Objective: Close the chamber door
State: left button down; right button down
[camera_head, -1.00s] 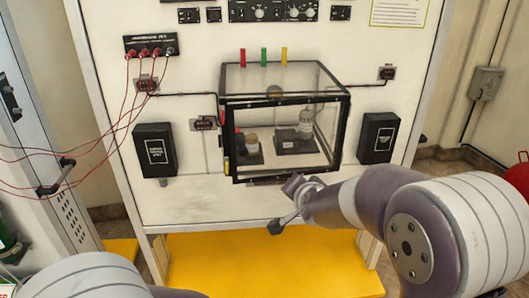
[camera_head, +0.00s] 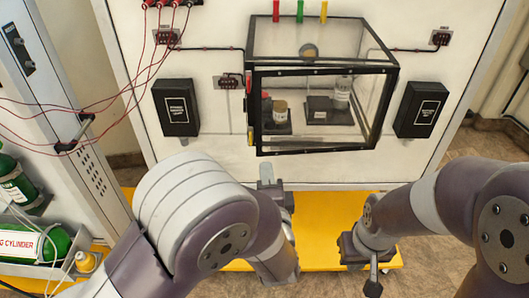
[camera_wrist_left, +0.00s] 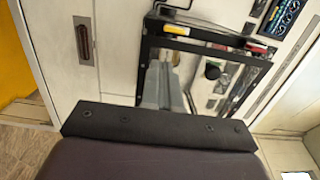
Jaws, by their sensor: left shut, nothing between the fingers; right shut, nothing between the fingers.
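The chamber (camera_head: 322,73) is a clear box with a black frame on the white panel. Its door (camera_head: 318,151) is the black-framed clear front face. It looks nearly in line with the box; whether it is fully shut I cannot tell. My left gripper (camera_head: 266,172) is shut and empty, just below the door's lower left corner. In the left wrist view its grey fingers (camera_wrist_left: 160,88) overlap the black chamber frame (camera_wrist_left: 205,48); contact cannot be told. My right gripper (camera_head: 352,248) is shut and empty, low and right, clear of the chamber.
Black boxes stand left (camera_head: 177,107) and right (camera_head: 421,108) of the chamber. Small containers (camera_head: 279,108) are inside it. Red cables (camera_head: 120,95) hang at the left. A yellow base (camera_head: 325,212) lies below the panel.

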aim_at(262, 145)
pick_arm(q)
jog(key=w, duration=0.3)
jog(key=w+p, duration=0.1)
jog(key=w, duration=0.1)
jog(key=shift+w+a, duration=0.25)
jog(key=shift+w, duration=0.05)
pick_arm(e)
jog(key=shift+s+r, duration=0.1)
jog(key=shift+r, duration=0.55)
pick_arm(q)
jog(key=shift+s, duration=0.1)
jog(key=w+h, duration=0.1)
jog(key=w+m+h, duration=0.1)
jog(key=h+b, duration=0.1)
jog(key=shift+w+a+m, duration=0.25)
jog(key=shift+w+m, duration=0.05)
jog(key=shift+w, duration=0.1)
jog(key=shift+w+a+m+h, duration=0.1)
jog(key=shift+w+m+h, duration=0.15)
jog(key=shift+h, duration=0.25)
jog(key=shift+s+r+m, duration=0.15)
jog(key=shift+s+m, duration=0.05)
jog(key=shift+m, duration=0.05)
jog(key=shift+r+h, duration=0.1)
jog(key=shift+h, duration=0.2)
pick_arm(e)
jog(key=shift+s+f, duration=0.35)
jog(key=shift+f, duration=0.25)
